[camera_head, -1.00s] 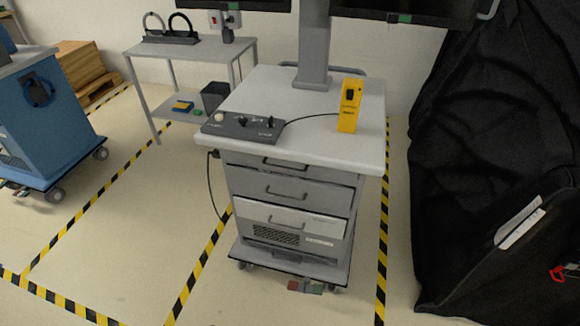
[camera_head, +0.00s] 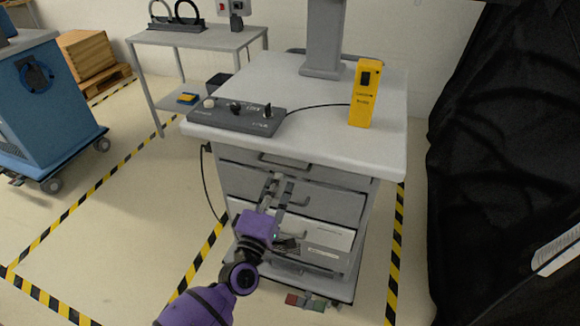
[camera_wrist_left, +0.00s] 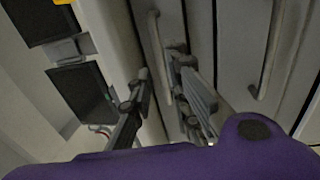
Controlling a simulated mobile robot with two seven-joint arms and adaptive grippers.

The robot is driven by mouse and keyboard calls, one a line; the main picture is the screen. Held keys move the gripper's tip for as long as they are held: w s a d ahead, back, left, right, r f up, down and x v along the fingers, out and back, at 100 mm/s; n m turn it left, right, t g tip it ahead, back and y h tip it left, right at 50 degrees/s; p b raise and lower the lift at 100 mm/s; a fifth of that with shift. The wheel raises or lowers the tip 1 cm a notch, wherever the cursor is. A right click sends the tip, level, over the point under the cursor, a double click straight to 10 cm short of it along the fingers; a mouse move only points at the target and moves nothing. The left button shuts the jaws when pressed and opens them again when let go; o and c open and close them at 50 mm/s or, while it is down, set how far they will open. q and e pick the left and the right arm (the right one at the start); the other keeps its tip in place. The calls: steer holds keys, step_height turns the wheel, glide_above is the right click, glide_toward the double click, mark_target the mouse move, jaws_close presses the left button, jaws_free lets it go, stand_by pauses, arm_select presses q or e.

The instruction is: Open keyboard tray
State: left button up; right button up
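The grey cart (camera_head: 300,200) has a top slim drawer front just under its worktop, which looks like the keyboard tray (camera_head: 252,157), with a bar handle (camera_head: 283,161). It looks shut. My left gripper (camera_head: 275,182) is in front of the drawer below, its fingers pointing up toward the top handle. The fingers are apart with nothing between them. In the left wrist view the open fingers (camera_wrist_left: 158,72) are close to one bar handle (camera_wrist_left: 158,52); another handle (camera_wrist_left: 268,55) is farther right. I cannot tell whether a finger touches. My right gripper is not in view.
On the cart's worktop (camera_head: 300,145) are a grey control panel (camera_head: 238,115) and a yellow box (camera_head: 365,93) with a cable. A side table (camera_head: 200,38) and blue cart (camera_head: 45,100) stand left. A black cover (camera_head: 500,140) hangs close on the right.

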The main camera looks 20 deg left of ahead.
mark_target(285, 167)
arm_select(q)
steer(key=w, duration=0.4)
steer(key=w+r, duration=0.1)
steer(key=w, duration=0.1)
steer(key=shift+d, duration=0.15)
steer(key=shift+c, duration=0.5)
jaws_close()
